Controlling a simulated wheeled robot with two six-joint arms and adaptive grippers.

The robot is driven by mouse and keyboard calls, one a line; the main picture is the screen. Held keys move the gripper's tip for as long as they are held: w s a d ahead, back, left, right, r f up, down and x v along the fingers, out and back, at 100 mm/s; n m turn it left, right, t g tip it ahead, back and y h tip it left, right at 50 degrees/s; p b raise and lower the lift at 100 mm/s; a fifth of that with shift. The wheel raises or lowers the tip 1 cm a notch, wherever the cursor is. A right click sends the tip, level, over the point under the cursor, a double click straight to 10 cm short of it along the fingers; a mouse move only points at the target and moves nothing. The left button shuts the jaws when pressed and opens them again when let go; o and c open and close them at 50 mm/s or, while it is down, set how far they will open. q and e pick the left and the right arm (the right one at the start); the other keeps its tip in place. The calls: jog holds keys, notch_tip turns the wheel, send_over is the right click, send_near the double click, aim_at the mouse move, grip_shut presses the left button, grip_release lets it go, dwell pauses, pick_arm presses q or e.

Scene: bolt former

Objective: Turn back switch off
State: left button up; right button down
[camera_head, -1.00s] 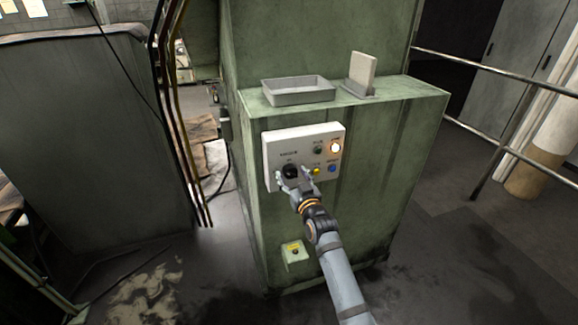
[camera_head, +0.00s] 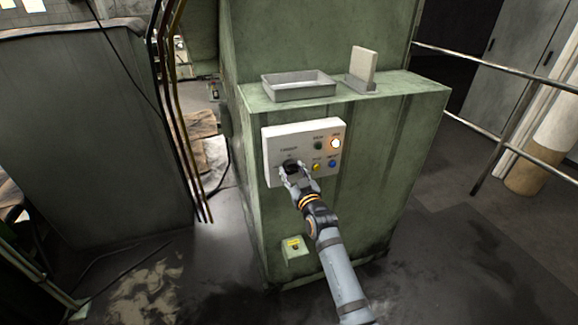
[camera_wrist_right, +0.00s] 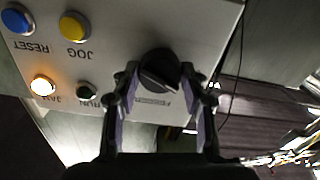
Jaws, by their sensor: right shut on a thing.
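The white control panel (camera_head: 322,135) is on the front of the green machine cabinet. The black rotary switch (camera_wrist_right: 158,70) is at the panel's lower left in the head view, where my gripper partly covers it (camera_head: 290,166). My right gripper (camera_head: 292,172) is at the switch, with its fingers shut on the knob from both sides. In the right wrist view, the fingers (camera_wrist_right: 160,90) stand on either side of the knob. My left gripper is not in view.
The panel also has a lit orange lamp (camera_head: 335,143), a dark green lamp (camera_head: 318,146), a yellow JOG button (camera_head: 316,167) and a blue RESET button (camera_head: 332,164). A grey tray (camera_head: 298,92) sits on the cabinet ledge. A small yellow-topped box (camera_head: 294,246) is below.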

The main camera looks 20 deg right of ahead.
jog(key=n, duration=0.5)
jog(key=shift+n, duration=0.4)
jog(key=c, duration=0.8)
grip_release()
jog(key=shift+o, duration=0.2)
jog(key=s+p, duration=0.2)
jog(key=s, duration=0.6)
jog(key=shift+d, duration=0.15)
